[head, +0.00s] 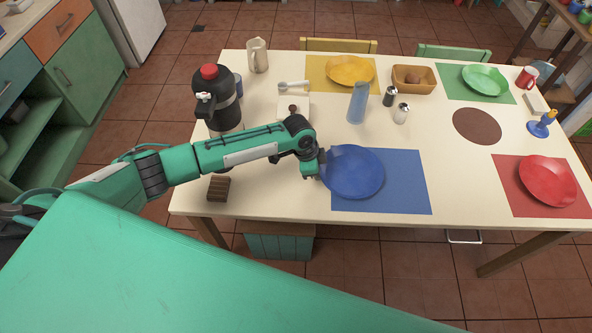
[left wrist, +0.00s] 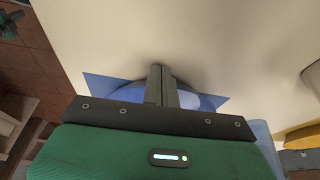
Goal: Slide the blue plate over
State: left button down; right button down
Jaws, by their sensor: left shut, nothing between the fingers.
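The blue plate (head: 355,173) lies on the blue placemat (head: 408,198), towards its left side, and its left edge reaches past the mat's left edge. My left gripper (head: 318,170) is at the plate's left edge, with its hand low over the table. Its fingers are shut with nothing between them. In the left wrist view the shut fingers (left wrist: 158,70) stand in front of the plate (left wrist: 205,102) and hide its middle. Whether they touch the rim I cannot tell. My right gripper is in neither view.
A black flask (head: 216,105) with a red top stands behind my left arm. A brown block (head: 218,188) lies in front of it. A blue glass (head: 357,102) and two shakers stand behind the plate. A red plate (head: 546,181) lies far right; the table between is clear.

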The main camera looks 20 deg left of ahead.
aim_at(345, 178)
pick_arm(q)
jog(key=w+d, duration=0.1)
jog(key=d, duration=0.4)
jog(key=w+d, duration=0.1)
jog(key=d, duration=0.1)
jog(key=shift+w+d+b, duration=0.35)
jog(key=shift+d, duration=0.05)
jog(key=shift+w+d, duration=0.15)
jog(key=shift+d, duration=0.25)
jog(key=shift+r, duration=0.1)
